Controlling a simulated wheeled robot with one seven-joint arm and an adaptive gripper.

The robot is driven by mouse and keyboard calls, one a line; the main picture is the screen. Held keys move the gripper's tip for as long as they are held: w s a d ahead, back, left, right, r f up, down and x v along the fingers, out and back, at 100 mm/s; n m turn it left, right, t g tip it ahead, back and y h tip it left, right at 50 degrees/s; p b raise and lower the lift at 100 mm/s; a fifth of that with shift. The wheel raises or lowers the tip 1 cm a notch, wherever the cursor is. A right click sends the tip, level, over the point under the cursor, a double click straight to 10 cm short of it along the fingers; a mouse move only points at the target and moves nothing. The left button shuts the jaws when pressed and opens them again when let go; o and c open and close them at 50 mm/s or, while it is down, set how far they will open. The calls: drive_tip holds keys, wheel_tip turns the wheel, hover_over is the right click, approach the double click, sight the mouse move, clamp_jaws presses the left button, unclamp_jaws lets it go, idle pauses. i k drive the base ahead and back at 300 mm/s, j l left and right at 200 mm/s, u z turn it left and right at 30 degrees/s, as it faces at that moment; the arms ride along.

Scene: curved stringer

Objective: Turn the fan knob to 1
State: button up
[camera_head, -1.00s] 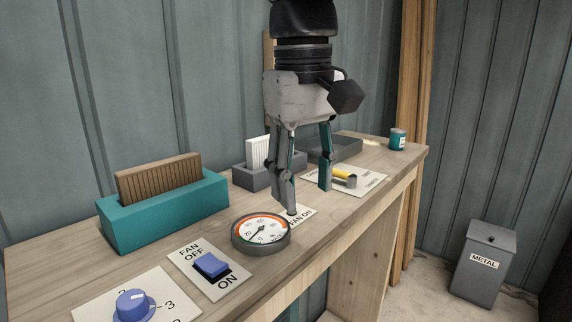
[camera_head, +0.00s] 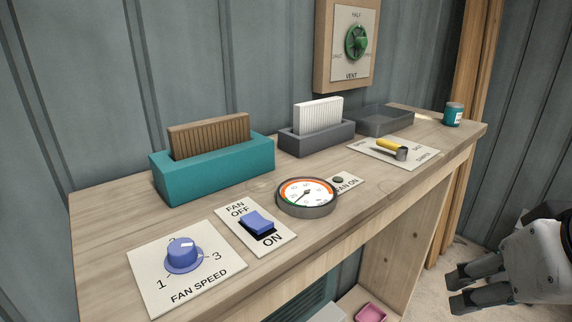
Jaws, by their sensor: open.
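The blue fan speed knob (camera_head: 183,254) sits on a white plate (camera_head: 178,297) at the front left of the bench. The plate reads FAN SPEED, with 1 at the knob's left and 3 at its right. The white mark on the knob points away toward the back, between 1 and 3. My gripper (camera_head: 456,291) is at the lower right, beyond the bench's front edge and far from the knob. Its fingers point left, open, with nothing seen between them.
Right of the knob are a blue FAN OFF/ON switch (camera_head: 258,223), a round gauge (camera_head: 307,197) and a dark FAN ON lamp (camera_head: 338,180). A teal box (camera_head: 215,182) stands behind. A yellow-handled lever (camera_head: 392,147) is farther right. The space above the knob is clear.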

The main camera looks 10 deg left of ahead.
sight(184, 256)
drive_tip(key=u, duration=1.35)
